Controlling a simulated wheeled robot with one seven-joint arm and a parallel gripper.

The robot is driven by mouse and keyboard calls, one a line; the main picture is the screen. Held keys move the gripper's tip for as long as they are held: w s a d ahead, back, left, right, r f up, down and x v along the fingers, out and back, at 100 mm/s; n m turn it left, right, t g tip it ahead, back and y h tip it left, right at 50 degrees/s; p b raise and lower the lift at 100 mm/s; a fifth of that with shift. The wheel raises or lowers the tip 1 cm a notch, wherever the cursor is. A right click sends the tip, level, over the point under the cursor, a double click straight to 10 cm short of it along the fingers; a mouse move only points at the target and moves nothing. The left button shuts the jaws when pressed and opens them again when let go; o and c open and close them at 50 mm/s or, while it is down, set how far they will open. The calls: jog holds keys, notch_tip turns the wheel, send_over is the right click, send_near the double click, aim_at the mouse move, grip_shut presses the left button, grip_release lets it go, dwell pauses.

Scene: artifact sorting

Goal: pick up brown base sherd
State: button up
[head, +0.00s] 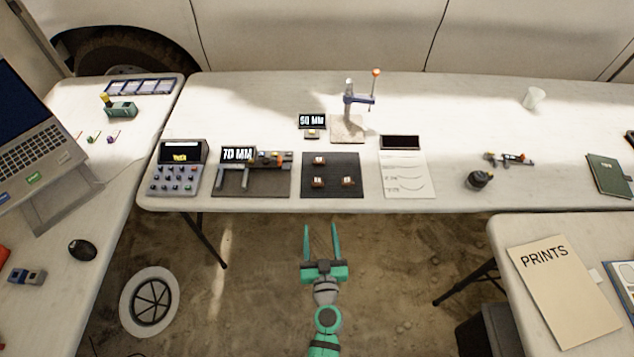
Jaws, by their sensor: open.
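Three small brown pieces with pale labels lie on a dark square mat (332,197) near the front edge of the long white table. One brown piece (319,160) is at the back, one (318,183) at front left and one (348,181) at front right. They are too small to tell which is the base sherd. My teal gripper (321,230) is open and empty, in front of the table edge, with its fingers pointing toward the mat. It is apart from all the pieces.
A caliper (262,160) with a 70 MM display lies left of the mat. A paper sheet (407,181) with drawn curves lies right of it. Behind stand a 50 MM display (312,121) and a clamp-like stand (359,98). A dark round object (479,180) sits further right.

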jog(key=w+d+r, duration=0.1)
jog(key=w+r, duration=0.1)
jog(key=w, duration=0.2)
send_near(318, 186)
jog(key=shift+w+d+f+n+t, duration=0.15)
jog(key=shift+w+n+t, duration=0.2)
jog(key=shift+w, duration=0.8)
jog(key=shift+w+a+f, duration=0.1)
jog(key=shift+w+a, duration=0.05)
jog(key=shift+w, duration=0.9)
jog(key=shift+w+a+f, duration=0.15)
jog(key=shift+w+a, duration=0.05)
jog(key=shift+w, duration=0.9)
jog(key=shift+w+a+f, duration=0.1)
jog(key=shift+w+a, duration=0.05)
jog(key=shift+w, duration=0.9)
jog(key=c, duration=1.1)
